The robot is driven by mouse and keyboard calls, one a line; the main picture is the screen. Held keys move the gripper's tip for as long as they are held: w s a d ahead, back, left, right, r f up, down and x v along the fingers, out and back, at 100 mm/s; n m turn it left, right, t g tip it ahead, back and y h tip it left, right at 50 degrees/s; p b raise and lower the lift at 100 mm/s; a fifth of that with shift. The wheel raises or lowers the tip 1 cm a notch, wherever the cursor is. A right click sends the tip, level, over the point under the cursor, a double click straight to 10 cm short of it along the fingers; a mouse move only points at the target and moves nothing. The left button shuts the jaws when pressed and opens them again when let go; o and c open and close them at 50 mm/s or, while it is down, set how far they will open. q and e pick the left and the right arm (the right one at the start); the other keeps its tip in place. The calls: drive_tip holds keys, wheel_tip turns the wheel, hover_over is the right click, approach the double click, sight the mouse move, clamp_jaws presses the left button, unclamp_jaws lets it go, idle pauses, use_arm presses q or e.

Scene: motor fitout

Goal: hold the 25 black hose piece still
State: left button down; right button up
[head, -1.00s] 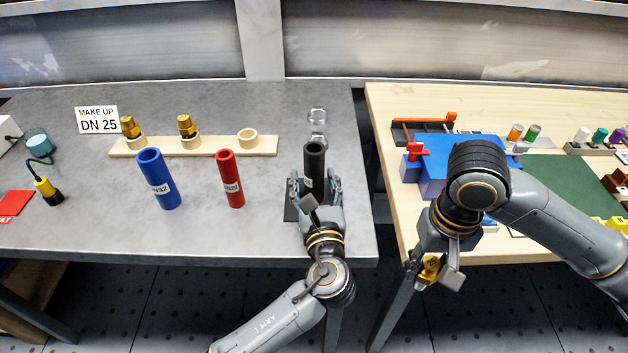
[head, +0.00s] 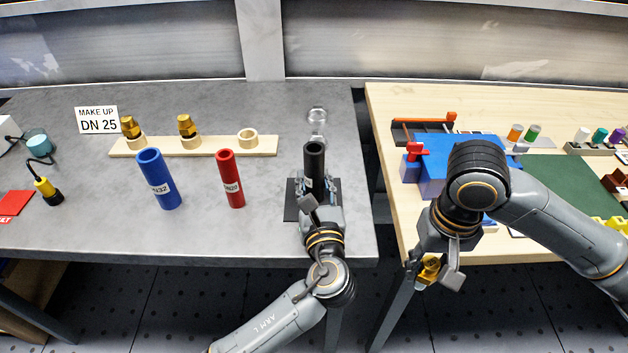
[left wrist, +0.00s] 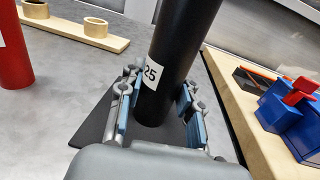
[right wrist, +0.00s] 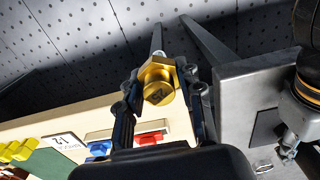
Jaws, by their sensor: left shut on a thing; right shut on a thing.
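The black hose piece (head: 314,158) stands upright on a dark square plate (head: 291,211) near the right end of the grey bench. In the left wrist view the hose piece (left wrist: 178,60) bears a white label reading 25. My left gripper (head: 316,187) is shut on its lower part, one finger on each side; these fingers also show in the left wrist view (left wrist: 155,108). My right gripper (head: 425,266) is shut on a brass fitting (right wrist: 158,84), held in front of the wooden bench's near edge. The fitting also shows in the head view (head: 429,268).
A blue hose (head: 157,180) and a red hose (head: 230,180) stand to the left. Behind them a wooden rack (head: 221,145) holds two brass fittings and an empty ring. Clear rings (head: 317,117) lie behind the black hose. A blue vise (head: 432,170) sits on the wooden bench.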

idle(0.4)
drive_tip(key=w+a+r, duration=0.2)
drive_tip(key=w+a, duration=0.1)
drive_tip(key=w+a+r, duration=0.2)
drive_tip(key=w+a, duration=0.1)
drive_tip(key=a, duration=0.1)
drive_tip(key=w+a+r, duration=0.2)
drive_tip(key=w+a, duration=0.1)
drive_tip(key=w, duration=0.1)
drive_tip(key=shift+a+r, duration=0.2)
drive_tip(key=shift+r, duration=0.2)
drive_tip(key=w+a+r, duration=0.5)
drive_tip(key=r, duration=0.2)
wheel_tip(320, 180, up, 8)
drive_tip(key=m, duration=0.2)
hover_over(314, 174)
drive_tip(key=w, duration=0.2)
drive_tip(key=shift+w, duration=0.1)
drive_tip(key=shift+f, duration=0.1)
drive_tip(key=shift+f, duration=1.7)
drive_tip(key=shift+f, duration=2.3)
drive_tip(key=o, duration=1.3)
drive_tip(key=shift+c, duration=0.2)
